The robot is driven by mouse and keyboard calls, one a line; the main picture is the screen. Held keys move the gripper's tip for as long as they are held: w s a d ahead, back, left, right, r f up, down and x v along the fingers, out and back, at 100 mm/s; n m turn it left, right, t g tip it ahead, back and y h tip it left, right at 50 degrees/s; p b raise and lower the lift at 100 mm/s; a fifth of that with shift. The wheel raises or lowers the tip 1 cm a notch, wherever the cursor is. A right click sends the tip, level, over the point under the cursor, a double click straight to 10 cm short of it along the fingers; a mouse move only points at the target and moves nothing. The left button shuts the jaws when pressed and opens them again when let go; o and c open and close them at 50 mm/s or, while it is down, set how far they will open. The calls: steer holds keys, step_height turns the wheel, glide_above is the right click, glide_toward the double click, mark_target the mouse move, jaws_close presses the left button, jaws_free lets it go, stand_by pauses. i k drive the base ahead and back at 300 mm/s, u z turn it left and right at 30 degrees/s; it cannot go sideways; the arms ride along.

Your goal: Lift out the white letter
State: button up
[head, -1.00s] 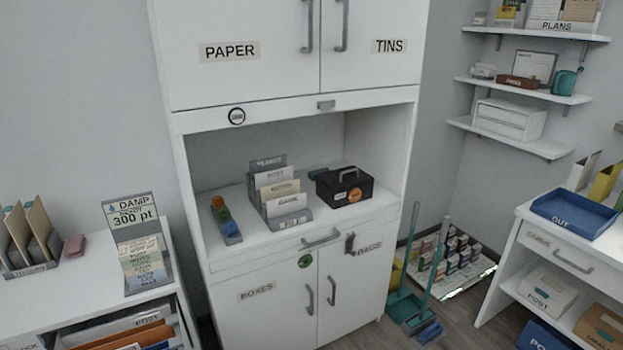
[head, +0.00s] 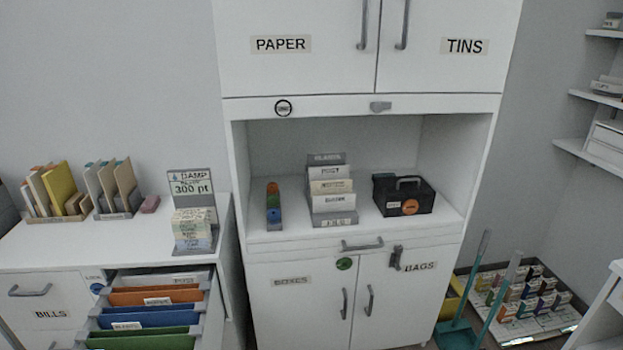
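A grey stepped letter rack (head: 335,219) stands on the shelf in the open niche of the white cabinet. It holds several upright cards or envelopes, one behind another. A white one (head: 329,173) is near the back, a cream one (head: 331,187) in front of it, and another pale one (head: 332,200) nearer the front. Their small lettering is too blurred to read surely, and I cannot tell which is the white letter. The lower parts of the cards are hidden by those in front and by the rack. My gripper is not in view.
Beside the rack are a black toolbox (head: 404,196) and a narrow holder with coloured discs (head: 273,207). An open drawer of hanging files (head: 150,318) juts out at lower left. A teal dustpan (head: 455,335) and a mat of small boxes (head: 528,300) lie at lower right.

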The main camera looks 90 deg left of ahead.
mark_target(330, 173)
steer(key=u, duration=1.75)
